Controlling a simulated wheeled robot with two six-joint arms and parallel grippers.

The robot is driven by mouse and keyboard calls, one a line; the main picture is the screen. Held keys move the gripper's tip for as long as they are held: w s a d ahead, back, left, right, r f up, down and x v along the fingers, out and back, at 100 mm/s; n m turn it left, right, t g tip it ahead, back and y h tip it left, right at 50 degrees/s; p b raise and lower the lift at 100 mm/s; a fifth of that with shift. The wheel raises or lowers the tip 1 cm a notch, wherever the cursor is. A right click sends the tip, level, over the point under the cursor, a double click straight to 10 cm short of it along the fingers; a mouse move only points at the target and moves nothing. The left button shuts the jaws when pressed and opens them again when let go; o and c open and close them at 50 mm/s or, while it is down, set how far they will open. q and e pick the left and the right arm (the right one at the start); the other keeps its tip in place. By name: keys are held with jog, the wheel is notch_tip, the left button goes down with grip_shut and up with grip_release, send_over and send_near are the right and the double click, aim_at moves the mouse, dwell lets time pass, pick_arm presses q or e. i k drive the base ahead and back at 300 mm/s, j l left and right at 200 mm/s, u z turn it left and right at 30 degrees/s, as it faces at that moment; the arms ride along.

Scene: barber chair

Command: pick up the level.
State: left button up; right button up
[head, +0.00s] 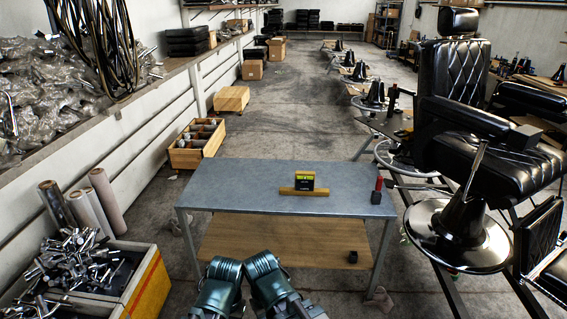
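A long, low tan bar (304,191), the likeliest level, lies across the grey table top (240,190) near its middle. A small black and yellow box (305,180) stands right at the bar, on or just behind it; I cannot tell which. The bar is small in the picture, so no vial or markings on it can be made out. Two teal parts of my arms show at the bottom centre, short of the table's front edge. No gripper fingers are visible, and nothing of mine touches the bar.
A red-topped dark object (377,189) stands at the table's right end. A black barber chair (460,150) is close on the right. A bin of metal parts (85,265) and upright rolls (105,200) are at the left. The table's left half is bare.

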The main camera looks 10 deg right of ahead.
aim_at(304, 180)
jog(key=i+j+z, duration=0.35)
jog(key=i, duration=0.2)
jog(key=i+j+z, duration=0.35)
jog(key=i, duration=0.2)
jog(key=i+j+z, duration=0.4)
jog(key=j, duration=0.2)
jog(key=i+j+z, duration=0.2)
jog(key=j, duration=0.15)
jog(key=j+z, duration=0.15)
jog(key=j, duration=0.2)
jog(key=i+j+z, duration=0.2)
jog(key=j, duration=0.2)
jog(key=k, duration=0.05)
